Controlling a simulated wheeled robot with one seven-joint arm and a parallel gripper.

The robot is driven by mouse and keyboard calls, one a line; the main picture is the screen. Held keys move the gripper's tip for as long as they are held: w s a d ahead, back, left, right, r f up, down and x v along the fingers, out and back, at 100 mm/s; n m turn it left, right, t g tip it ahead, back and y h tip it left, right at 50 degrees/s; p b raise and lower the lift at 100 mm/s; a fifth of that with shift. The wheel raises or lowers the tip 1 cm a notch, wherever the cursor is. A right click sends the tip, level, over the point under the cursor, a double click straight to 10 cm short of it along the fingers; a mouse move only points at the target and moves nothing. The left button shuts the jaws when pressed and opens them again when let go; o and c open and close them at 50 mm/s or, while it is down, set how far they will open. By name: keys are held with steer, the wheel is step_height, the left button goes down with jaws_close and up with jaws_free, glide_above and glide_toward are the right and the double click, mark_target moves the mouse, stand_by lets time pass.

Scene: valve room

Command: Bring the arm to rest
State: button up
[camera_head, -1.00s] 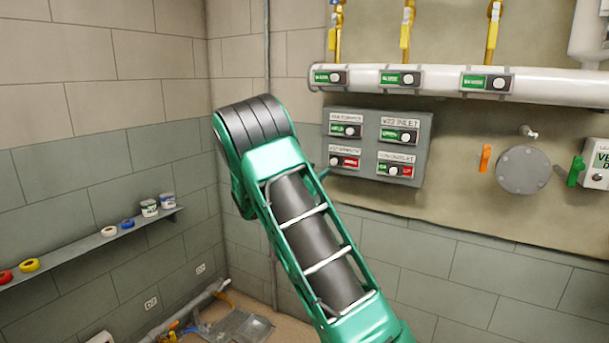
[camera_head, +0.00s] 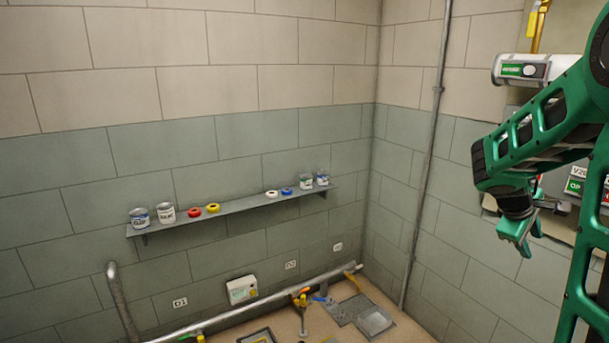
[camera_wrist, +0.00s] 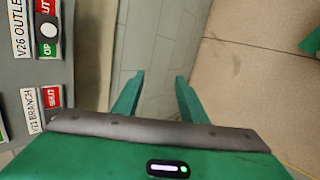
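My green arm is at the right of the head view, bent, with its wrist end hanging in front of the right wall. My gripper (camera_head: 522,241) points down there, clear of the shelf and the floor. In the wrist view my gripper (camera_wrist: 157,80) shows two green fingers apart with nothing between them. Beyond the fingers are grey-green wall tiles and the tan floor.
A grey panel (camera_wrist: 26,75) with labelled switches is close at the left of the wrist view. A shelf (camera_head: 240,204) on the far wall holds cans and tape rolls. A vertical pipe (camera_head: 428,150) stands near the corner. Pipes, tools and trays lie on the floor below.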

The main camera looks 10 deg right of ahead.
steer(key=s+a+f+m+g+y, duration=0.1)
steer(key=s+a+f+m+y, duration=0.2)
steer(key=s+a, duration=1.9)
steer(key=s+m+y, duration=0.2)
steer(key=m+y, duration=0.3)
steer(key=m, duration=0.3)
steer(key=shift+s+a+g, duration=0.2)
steer(key=shift+a+g, duration=0.1)
steer(key=shift+g, duration=0.1)
steer(key=shift+f, duration=0.1)
steer(key=shift+w+f, duration=0.25)
steer(key=shift+w, duration=0.4)
steer(key=shift+d, duration=0.15)
